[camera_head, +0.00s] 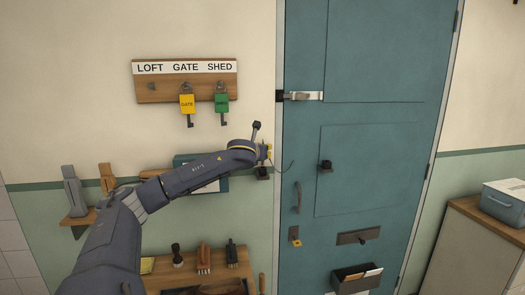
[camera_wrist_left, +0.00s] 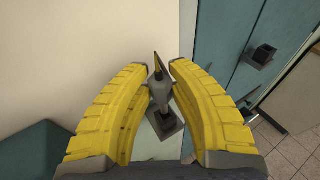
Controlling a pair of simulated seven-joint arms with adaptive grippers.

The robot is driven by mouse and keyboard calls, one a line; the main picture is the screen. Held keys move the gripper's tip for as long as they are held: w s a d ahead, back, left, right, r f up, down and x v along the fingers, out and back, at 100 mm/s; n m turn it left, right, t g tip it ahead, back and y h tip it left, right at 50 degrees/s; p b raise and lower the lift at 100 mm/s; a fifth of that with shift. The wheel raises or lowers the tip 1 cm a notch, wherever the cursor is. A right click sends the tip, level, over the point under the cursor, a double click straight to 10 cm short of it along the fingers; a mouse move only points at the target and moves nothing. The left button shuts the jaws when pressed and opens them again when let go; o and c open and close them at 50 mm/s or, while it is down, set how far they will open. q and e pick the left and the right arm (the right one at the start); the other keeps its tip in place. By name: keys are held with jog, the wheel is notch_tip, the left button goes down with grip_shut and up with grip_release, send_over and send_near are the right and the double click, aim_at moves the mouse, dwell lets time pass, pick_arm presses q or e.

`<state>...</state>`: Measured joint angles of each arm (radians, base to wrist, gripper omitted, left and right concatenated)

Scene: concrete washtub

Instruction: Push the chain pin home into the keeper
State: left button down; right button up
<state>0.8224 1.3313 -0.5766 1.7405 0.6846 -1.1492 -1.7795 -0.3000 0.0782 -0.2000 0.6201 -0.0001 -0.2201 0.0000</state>
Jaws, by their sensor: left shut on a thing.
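My left gripper (camera_head: 267,153) is at the wall just left of the blue door's edge. In the left wrist view its yellow fingers (camera_wrist_left: 160,72) close around a small grey piece, which I take to be the chain pin (camera_wrist_left: 158,92). A square grey mount (camera_wrist_left: 168,122) shows just below or behind the pin; whether they touch is unclear. A thin dark line, perhaps the chain (camera_head: 287,168), curves from the gripper towards the door. A black block, probably the keeper (camera_head: 325,166), is fixed on the door and also shows in the left wrist view (camera_wrist_left: 262,55). My right gripper is out of view.
The blue door (camera_head: 375,125) has a latch (camera_head: 303,96), a pull handle (camera_head: 298,197) and a letter box (camera_head: 357,277). A key board (camera_head: 160,90) hangs upper left. A shelf with brushes (camera_head: 203,257) is below my arm. The wall between key board and door is bare.

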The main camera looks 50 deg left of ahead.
pick_arm(q)
jog(key=shift+f, duration=1.9)
dwell(3.3)
jog(key=c, duration=1.2)
grip_release()
jog(key=shift+o, duration=0.2)
jog(key=shift+r, duration=0.1)
jog(key=shift+r, duration=3.45)
